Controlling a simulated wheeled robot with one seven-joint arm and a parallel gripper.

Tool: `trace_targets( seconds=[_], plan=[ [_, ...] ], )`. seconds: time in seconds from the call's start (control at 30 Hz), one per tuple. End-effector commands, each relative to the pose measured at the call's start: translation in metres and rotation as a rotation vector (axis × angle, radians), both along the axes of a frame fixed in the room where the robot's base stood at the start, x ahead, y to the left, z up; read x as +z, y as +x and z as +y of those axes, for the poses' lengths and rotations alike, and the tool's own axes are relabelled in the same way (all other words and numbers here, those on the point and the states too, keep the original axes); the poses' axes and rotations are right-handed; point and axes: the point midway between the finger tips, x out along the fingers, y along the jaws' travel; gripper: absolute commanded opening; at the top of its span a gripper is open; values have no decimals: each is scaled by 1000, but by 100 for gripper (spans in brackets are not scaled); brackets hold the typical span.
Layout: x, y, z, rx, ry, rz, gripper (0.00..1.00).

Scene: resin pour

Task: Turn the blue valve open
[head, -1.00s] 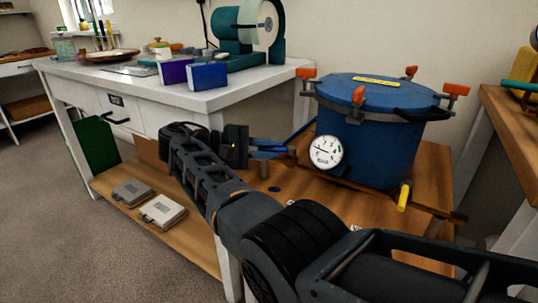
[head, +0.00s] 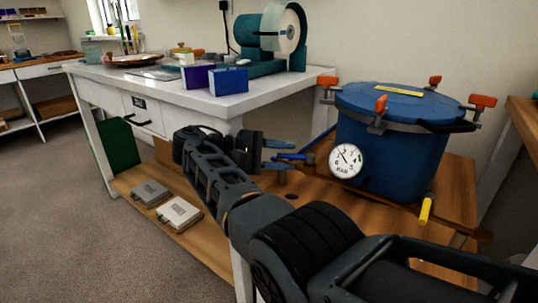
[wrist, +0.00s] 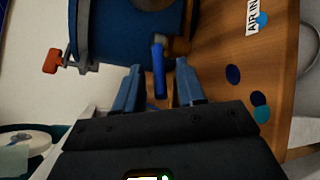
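The blue valve lever (head: 292,156) sticks out to the left from the blue pressure pot (head: 395,150), beside its round gauge (head: 347,161). My gripper (head: 284,154) is open at the lever's end, with a finger on either side. In the wrist view the blue lever (wrist: 158,70) reaches between the two open fingers of my gripper (wrist: 158,92), with visible gaps on both sides. The fingers do not appear to grip it. The lever's root on the pot is partly in shadow.
A yellow handle (head: 426,210) hangs low on the pot's right. Orange clamps (head: 481,101) ring its lid. A white workbench (head: 225,103) stands behind my arm, with purple and blue boxes on top. Blue discs (wrist: 258,98) and an "AIR IN" label (wrist: 253,22) lie on the wooden surface.

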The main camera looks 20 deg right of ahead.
Motion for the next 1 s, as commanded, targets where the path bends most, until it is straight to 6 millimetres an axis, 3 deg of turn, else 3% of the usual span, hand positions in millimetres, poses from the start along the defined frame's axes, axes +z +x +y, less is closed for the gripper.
trace_targets(
  seconds=[0.2,0.4,0.93,1.0],
  plan=[
    [7,4,34,4,0,0,39],
    [9,6,52,1,1,0,39],
    [14,6,63,1,0,-1,39],
    [14,6,63,1,0,-1,34]
  ],
)
